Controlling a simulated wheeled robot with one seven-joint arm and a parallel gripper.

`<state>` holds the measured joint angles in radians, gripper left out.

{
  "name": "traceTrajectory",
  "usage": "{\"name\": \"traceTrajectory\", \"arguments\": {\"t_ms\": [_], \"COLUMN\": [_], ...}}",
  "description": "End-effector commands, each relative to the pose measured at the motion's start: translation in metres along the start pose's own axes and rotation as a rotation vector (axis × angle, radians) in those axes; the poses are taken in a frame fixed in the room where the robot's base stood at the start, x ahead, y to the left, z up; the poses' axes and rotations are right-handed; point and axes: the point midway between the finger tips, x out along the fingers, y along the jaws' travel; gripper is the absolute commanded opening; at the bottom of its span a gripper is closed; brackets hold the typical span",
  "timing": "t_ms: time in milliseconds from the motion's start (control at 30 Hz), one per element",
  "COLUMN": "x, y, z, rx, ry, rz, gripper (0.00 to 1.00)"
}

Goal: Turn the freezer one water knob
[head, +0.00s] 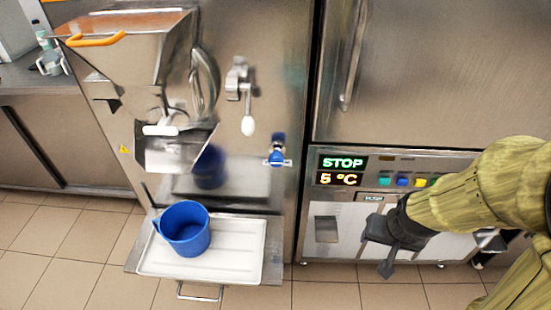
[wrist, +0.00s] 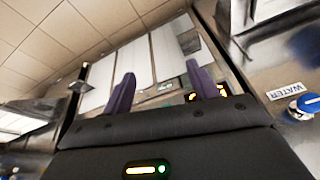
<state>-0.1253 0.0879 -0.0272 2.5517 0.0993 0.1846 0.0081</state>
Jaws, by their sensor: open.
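A blue and white water knob (head: 277,157) sits on the steel front of the left freezer in the head view, right of its lever. In the wrist view, a blurred blue and white knob (wrist: 307,106) shows at the right edge beside a WATER label (wrist: 285,91). My gripper (head: 381,250) is to the right of the knob and lower in the head view, in front of the lower panel of the right-hand machine. Its two fingers (wrist: 162,88) are spread and empty in the wrist view. It is clear of the knob.
A blue bucket (head: 184,229) stands on a white tray (head: 250,262) below the left freezer's spout. A silver lever (head: 241,82) hangs above the knob. The right machine has a lit STOP display (head: 342,163) and coloured buttons. Tiled floor (head: 60,215) lies in front.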

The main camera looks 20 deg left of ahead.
Motion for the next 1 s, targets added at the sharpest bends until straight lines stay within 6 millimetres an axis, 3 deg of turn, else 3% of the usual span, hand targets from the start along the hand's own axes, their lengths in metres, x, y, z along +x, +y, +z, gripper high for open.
{"name": "traceTrajectory", "arguments": {"t_ms": [200,533,767,1000], "x": [0.032,0.064,0.062,0.032], "y": [-0.066,-0.147,-0.194,-0.241], "z": [-0.030,-0.045,-0.040,-0.019], "rx": [0.015,0.007,-0.066,-0.202], "ry": [0.142,0.426,0.692,1.030], "rz": [-0.043,-0.017,0.014,0.006], "gripper": [0.59,0.59,0.59,0.59]}}
